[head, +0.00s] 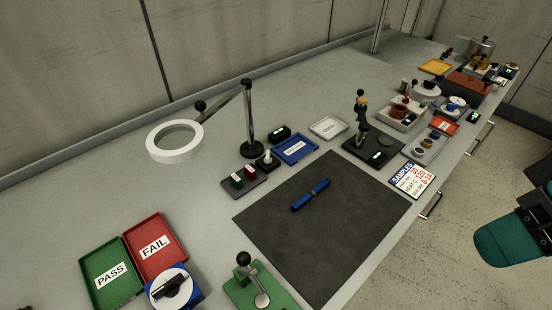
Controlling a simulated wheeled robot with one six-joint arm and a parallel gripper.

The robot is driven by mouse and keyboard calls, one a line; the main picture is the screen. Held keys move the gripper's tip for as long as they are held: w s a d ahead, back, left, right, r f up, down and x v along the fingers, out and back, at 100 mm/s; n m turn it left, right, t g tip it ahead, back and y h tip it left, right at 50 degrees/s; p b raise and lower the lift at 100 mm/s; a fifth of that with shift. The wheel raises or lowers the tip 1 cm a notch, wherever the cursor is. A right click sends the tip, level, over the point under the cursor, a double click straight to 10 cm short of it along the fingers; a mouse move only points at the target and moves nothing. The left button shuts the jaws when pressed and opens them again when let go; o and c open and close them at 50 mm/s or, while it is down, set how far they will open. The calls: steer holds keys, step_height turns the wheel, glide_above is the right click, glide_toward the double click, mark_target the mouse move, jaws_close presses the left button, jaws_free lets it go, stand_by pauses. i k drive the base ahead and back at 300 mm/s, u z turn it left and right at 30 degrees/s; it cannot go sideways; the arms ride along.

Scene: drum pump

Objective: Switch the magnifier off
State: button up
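The magnifier (175,153) is a white ring around a lens, held out at the left of the bench on a jointed dark arm. Its arm runs to an upright post (249,120) on a round black base. I cannot tell from the ring whether its light is on. A small black box with a white knob or lever (267,158) stands just in front of the post's base; its setting is too small to tell. Another small black box with a green mark (280,133) stands behind it. My gripper is not in view.
A dark mat (330,245) with a blue pen-like item (311,194) covers the bench middle. Green (100,257) and red (168,232) trays lie at left, a green-based lever device (262,290) at front. Several trays and devices crowd the right. A teal seat (505,245) stands beyond the edge.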

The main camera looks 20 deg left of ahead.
mark_target(267, 160)
steer(key=z, duration=0.5)
steer(key=k, duration=1.15)
steer(key=z, duration=0.55)
steer(key=i, duration=0.75)
steer(key=u, duration=0.5)
steer(key=i, duration=0.8)
steer(key=u, duration=1.05)
steer(key=i, duration=0.45)
steer(key=u, duration=0.4)
